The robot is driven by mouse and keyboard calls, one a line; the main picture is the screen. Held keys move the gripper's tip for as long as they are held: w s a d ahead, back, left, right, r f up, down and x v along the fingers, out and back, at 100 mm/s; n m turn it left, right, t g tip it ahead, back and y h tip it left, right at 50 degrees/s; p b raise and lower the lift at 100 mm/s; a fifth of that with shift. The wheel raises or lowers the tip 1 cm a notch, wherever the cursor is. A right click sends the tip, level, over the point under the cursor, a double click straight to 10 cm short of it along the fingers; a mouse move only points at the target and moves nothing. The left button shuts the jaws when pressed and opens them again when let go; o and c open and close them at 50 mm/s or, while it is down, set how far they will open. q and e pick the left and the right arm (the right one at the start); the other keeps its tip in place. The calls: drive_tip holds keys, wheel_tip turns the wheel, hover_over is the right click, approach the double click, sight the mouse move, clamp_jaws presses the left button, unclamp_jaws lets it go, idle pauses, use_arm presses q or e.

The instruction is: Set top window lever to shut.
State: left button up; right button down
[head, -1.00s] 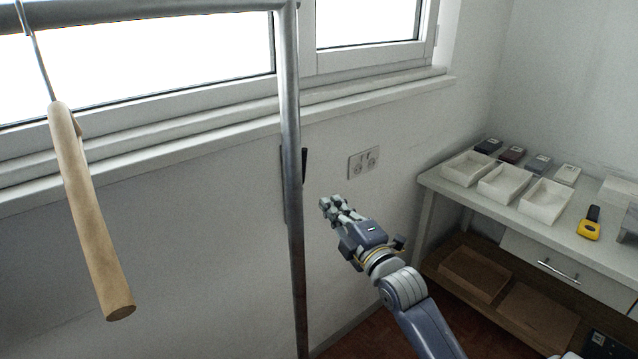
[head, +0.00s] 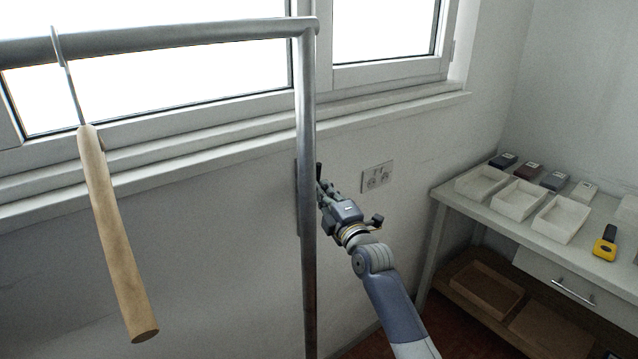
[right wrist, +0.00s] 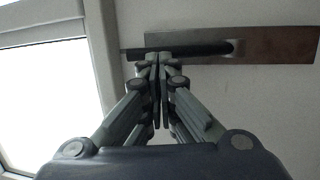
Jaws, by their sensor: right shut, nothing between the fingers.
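A dark lever (right wrist: 200,49) lies along a long grey-brown plate (right wrist: 280,45) on the wall below the window. In the right wrist view its rounded end is over the plate and its thin end sticks out past the plate's left end. In the head view the lever's tip (head: 318,170) shows just right of a metal pole, which hides most of the plate. My right gripper (head: 322,192) is shut and empty, its fingertips (right wrist: 159,60) at the lever near its thin end. I cannot tell whether they touch it. My left gripper is not in view.
The metal pole (head: 308,250) and its top rail (head: 180,38) stand close in front. A wooden hanger (head: 115,230) hangs from the rail at left. A wall socket (head: 377,176) is right of the lever. A shelf table (head: 470,207) with white trays stands at right.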

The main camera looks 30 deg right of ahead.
drive_tip(key=shift+w+d+r, duration=0.1)
drive_tip(key=shift+w+r, duration=0.05)
drive_tip(key=shift+w, duration=0.75)
drive_tip(key=shift+r, duration=0.1)
drive_tip(key=w+r+g+p, duration=0.1)
drive_tip(key=p, duration=0.4)
drive_tip(key=shift+w+g+p, duration=0.2)
drive_tip(key=shift+g+p, duration=0.1)
drive_tip(key=shift+p, duration=0.1)
drive_tip(key=shift+f, duration=0.1)
